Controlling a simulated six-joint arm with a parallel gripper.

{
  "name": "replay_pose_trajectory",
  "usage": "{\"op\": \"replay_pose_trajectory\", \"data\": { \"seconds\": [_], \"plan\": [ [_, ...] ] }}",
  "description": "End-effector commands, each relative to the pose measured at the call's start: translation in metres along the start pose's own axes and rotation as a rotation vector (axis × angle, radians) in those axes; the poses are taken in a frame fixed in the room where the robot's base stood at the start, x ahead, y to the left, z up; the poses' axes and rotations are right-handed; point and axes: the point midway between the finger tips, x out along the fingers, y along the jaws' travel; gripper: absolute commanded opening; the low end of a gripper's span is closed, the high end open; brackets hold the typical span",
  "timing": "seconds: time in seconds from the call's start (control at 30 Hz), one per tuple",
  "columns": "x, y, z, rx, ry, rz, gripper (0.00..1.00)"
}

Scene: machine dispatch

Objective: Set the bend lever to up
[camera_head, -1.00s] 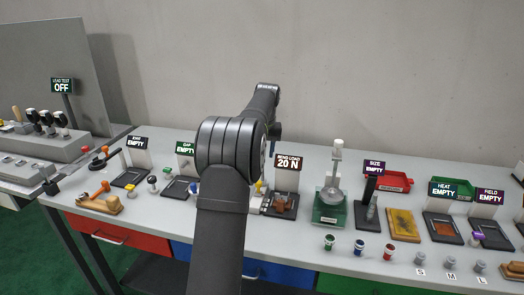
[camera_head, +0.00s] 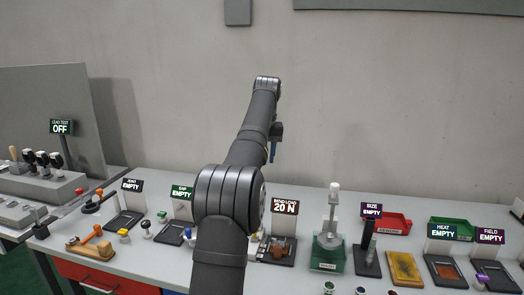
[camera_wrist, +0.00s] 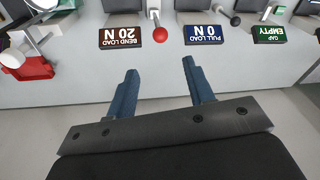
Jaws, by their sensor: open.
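The BEND LOAD sign (camera_head: 285,206), reading 20 N, stands on the table just right of my arm in the head view. It also shows upside down in the wrist view (camera_wrist: 120,37). Beside it in the wrist view is a lever with a red ball knob (camera_wrist: 160,33) on a pale rod, between the BEND LOAD and PULL LOAD signs; I cannot tell its setting. My gripper (camera_wrist: 158,75) is open and empty, its two blue fingers apart and pointing toward the signs, with the knob beyond the gap. In the head view my arm hides the PULL LOAD area.
The PULL LOAD sign (camera_wrist: 202,35) reads 0 N. A dark-knobbed lever (camera_wrist: 235,20) and the GAP sign (camera_wrist: 268,35) are to its right. A red tray (camera_wrist: 35,70) is at the left. In the head view, a green-based stand (camera_head: 328,250) is right of BEND LOAD.

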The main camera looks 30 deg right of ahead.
Motion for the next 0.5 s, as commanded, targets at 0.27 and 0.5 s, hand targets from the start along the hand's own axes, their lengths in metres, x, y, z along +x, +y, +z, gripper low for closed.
{"op": "replay_pose_trajectory", "data": {
  "seconds": [0.27, 0.5],
  "plan": [
    [-0.016, 0.0, 0.0, 0.0, 0.0, 0.0, 0.48],
    [-0.016, 0.0, 0.0, 0.0, 0.0, 0.0, 0.48]
  ]
}}
